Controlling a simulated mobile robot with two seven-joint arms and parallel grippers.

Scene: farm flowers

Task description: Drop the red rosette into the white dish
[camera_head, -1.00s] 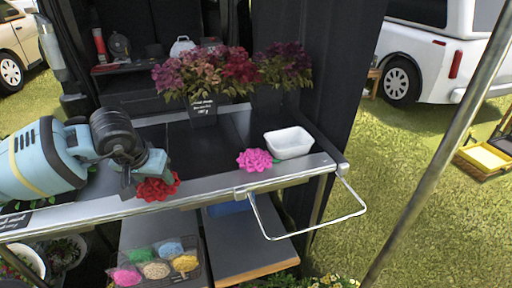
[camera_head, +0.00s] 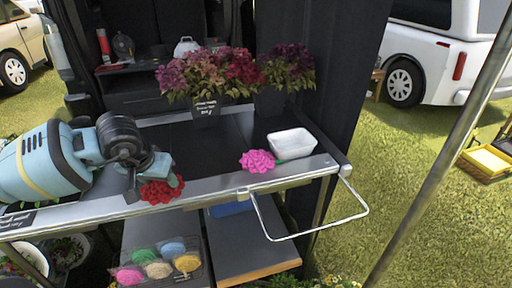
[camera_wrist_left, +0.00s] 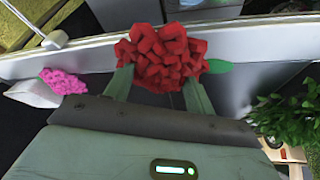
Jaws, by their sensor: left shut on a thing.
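The red rosette (camera_head: 161,190) is at the front edge of the table, held in my left gripper (camera_head: 146,186). In the left wrist view the red rosette (camera_wrist_left: 162,57) sits between the two fingers of my left gripper (camera_wrist_left: 158,84), with a green leaf sticking out to the right. The white dish (camera_head: 291,143) stands on the right end of the table, well to the right of my left gripper. Its inside looks empty. It also shows in part in the left wrist view (camera_wrist_left: 34,94). My right gripper is not in view.
A pink rosette (camera_head: 257,161) lies just left of the dish, near the front rail (camera_head: 215,184). Potted flowers (camera_head: 206,112) stand at the table's back. A metal handle loop (camera_head: 351,212) juts from the right end. The dark tabletop (camera_head: 190,146) between gripper and dish is mostly clear.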

